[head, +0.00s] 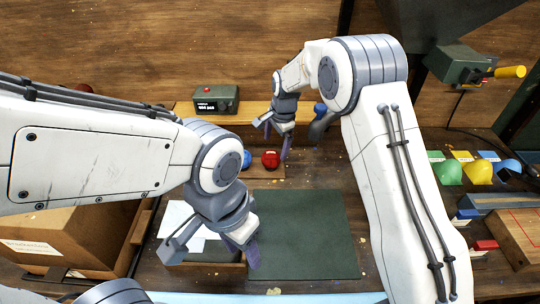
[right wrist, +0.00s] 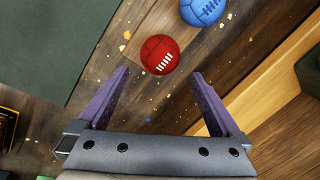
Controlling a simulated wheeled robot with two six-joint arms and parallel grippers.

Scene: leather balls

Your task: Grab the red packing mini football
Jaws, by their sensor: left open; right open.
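The red mini football (head: 270,160) sits on the wooden bench in the middle of the head view. In the right wrist view the red football (right wrist: 160,54), with white lacing, lies just beyond my fingertips and roughly in line with the gap between them. My right gripper (head: 271,140) is open and empty above and beside the red football; its fingers also show in the right wrist view (right wrist: 160,80). My left gripper (head: 213,252) is open and empty, low over the bench near the green mat's left edge.
A blue ball (head: 246,159) lies close to the left of the red one. A dark green mat (head: 305,235) covers the front middle. A cardboard box (head: 60,235) stands at left. A green device (head: 215,98) stands on a wooden ledge behind.

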